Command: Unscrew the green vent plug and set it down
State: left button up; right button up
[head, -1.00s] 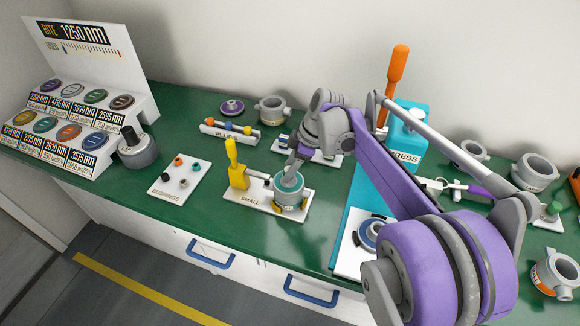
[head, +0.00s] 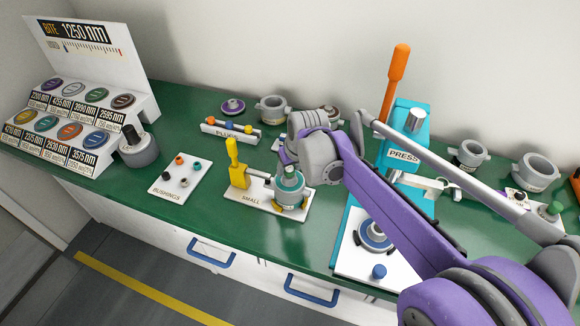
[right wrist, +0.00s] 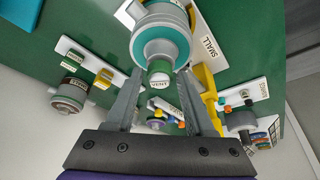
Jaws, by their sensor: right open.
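The green vent plug (right wrist: 159,72), with a white label reading VENT, stands up from a round grey housing with a teal ring (right wrist: 148,42). My right gripper (right wrist: 160,80) is open, with one finger on each side of the plug. I cannot tell whether the fingers touch it. My left gripper is in neither view.
A yellow upright handle (head: 235,160) stands just left of the housing. The teal press (head: 403,150) with its orange lever (head: 395,75) is to the right. The bushings plate (head: 180,180) lies left. Bare green bench (head: 240,250) is free in front of the SMALL plate.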

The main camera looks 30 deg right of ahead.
jog(key=shift+c, duration=0.3)
jog(key=c, duration=0.7)
jog(key=n+y, duration=0.1)
jog(key=n, duration=0.1)
jog(key=n+y, duration=0.1)
jog(key=n, duration=0.2)
jog(key=shift+d, duration=0.2)
jog(key=n+g+y, duration=0.1)
jog(key=n, duration=0.2)
jog(key=n+g+y, duration=0.1)
jog(key=n, duration=0.3)
jog(key=o, duration=0.8)
jog(key=shift+c, duration=0.2)
